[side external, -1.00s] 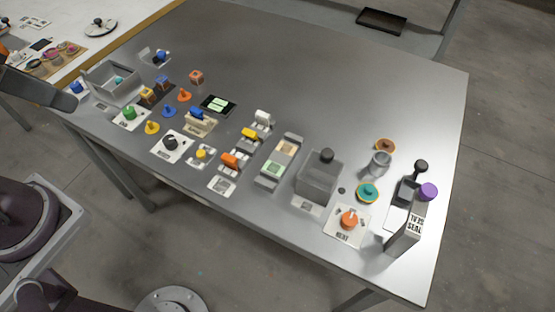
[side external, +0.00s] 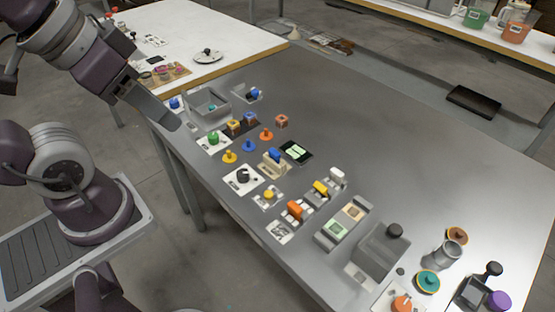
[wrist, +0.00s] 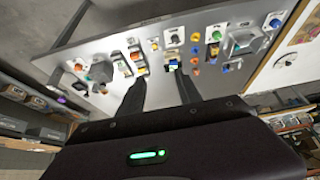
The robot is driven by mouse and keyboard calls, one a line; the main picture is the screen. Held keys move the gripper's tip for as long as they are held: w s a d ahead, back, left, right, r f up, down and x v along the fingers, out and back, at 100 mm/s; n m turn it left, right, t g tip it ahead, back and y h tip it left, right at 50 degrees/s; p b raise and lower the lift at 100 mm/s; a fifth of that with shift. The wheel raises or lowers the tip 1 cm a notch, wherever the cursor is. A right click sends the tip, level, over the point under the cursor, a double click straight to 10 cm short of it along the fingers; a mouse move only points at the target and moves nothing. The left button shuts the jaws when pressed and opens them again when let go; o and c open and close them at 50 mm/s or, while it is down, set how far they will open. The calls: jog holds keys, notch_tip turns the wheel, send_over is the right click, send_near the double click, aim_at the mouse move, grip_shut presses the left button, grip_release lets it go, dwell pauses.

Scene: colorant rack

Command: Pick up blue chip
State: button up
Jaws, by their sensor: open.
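A small blue chip (side external: 275,155) stands in a beige slotted rack (side external: 272,166) near the middle of the table in the side view. In the wrist view a small blue piece (wrist: 174,62), likely the same chip, shows beyond my fingertips. My gripper (wrist: 161,80) is open and empty in the wrist view, with its two dark fingers apart. In the side view my gripper (side external: 170,117) is over the table's left edge beside the grey bin, well left of the chip and not touching it. Its separate fingers are hard to make out there.
A black-knobbed white plate (side external: 243,180) is in front, a dark green-lit device (side external: 296,152) behind. The grey bin (side external: 212,105) is far left.

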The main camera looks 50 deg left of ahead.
dwell(0.7)
jog(key=m+g, duration=0.5)
jog(key=m, duration=1.3)
send_over(274, 151)
jog(key=s, duration=0.1)
notch_tip(274, 151, down, 19)
jog(key=shift+m+g, duration=0.3)
jog(key=shift+m, duration=0.1)
jog(key=f, duration=0.6)
jog(key=w+f, duration=0.1)
jog(key=f, duration=0.2)
jog(key=shift+d+f, duration=0.1)
jog(key=shift+c, duration=0.3)
grip_shut()
